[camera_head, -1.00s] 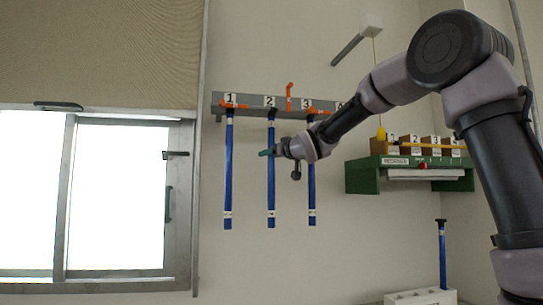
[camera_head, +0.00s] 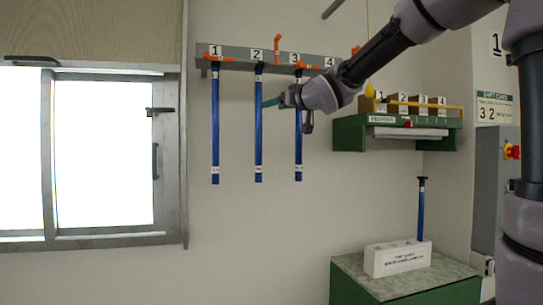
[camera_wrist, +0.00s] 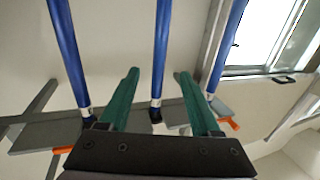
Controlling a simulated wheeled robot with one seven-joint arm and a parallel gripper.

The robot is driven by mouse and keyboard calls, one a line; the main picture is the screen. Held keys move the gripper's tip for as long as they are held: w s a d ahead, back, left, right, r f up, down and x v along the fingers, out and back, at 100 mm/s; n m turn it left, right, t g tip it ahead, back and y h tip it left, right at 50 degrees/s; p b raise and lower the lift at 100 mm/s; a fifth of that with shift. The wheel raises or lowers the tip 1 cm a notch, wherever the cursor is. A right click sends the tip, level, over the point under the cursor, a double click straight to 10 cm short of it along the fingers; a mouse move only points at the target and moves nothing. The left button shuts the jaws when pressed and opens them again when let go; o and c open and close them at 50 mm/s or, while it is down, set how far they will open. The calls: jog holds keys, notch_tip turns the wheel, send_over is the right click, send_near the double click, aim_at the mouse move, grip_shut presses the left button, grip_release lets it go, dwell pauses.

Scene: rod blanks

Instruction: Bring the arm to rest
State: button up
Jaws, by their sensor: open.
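My gripper (camera_head: 268,102) is at the end of my raised arm, in front of the wall rack (camera_head: 232,58) near rod 2. In the wrist view its two green fingers (camera_wrist: 160,90) are apart with nothing held between them. Three blue rods hang from the rack: rod 1 (camera_head: 215,130), rod 2 (camera_head: 258,140) and rod 3 (camera_head: 298,150), the last partly behind my wrist. In the wrist view a blue rod (camera_wrist: 162,45) appears between the fingers, but contact cannot be told. Another blue rod (camera_head: 421,210) stands upright in a white block (camera_head: 390,262).
The white block is on a green cabinet (camera_head: 350,285) at lower right. A green shelf (camera_head: 350,135) with numbered boxes (camera_head: 420,104) is on the wall right of the rack. A grey panel with a red knob (camera_head: 512,152) is at far right. A window (camera_head: 103,150) is at left.

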jog(key=s+d+f+m+g+h, duration=0.1)
jog(key=s+d+f+m+h, duration=0.25)
jog(key=d, duration=0.55)
jog(key=s+d+f+m+g+h, duration=0.1)
jog(key=s+d+f+m+h, duration=0.3)
jog(key=d, duration=0.5)
jog(key=s+d+f+m+g, duration=0.1)
jog(key=s+d+f+g, duration=0.2)
jog(key=s+f, duration=0.4)
jog(key=s+d+f+m+g, duration=0.2)
jog(key=s+f, duration=0.5)
jog(key=s, duration=0.6)
jog(key=shift+s+d+f+g, duration=0.15)
jog(key=shift+d+f+g, duration=0.2)
jog(key=shift+d+g, duration=0.15)
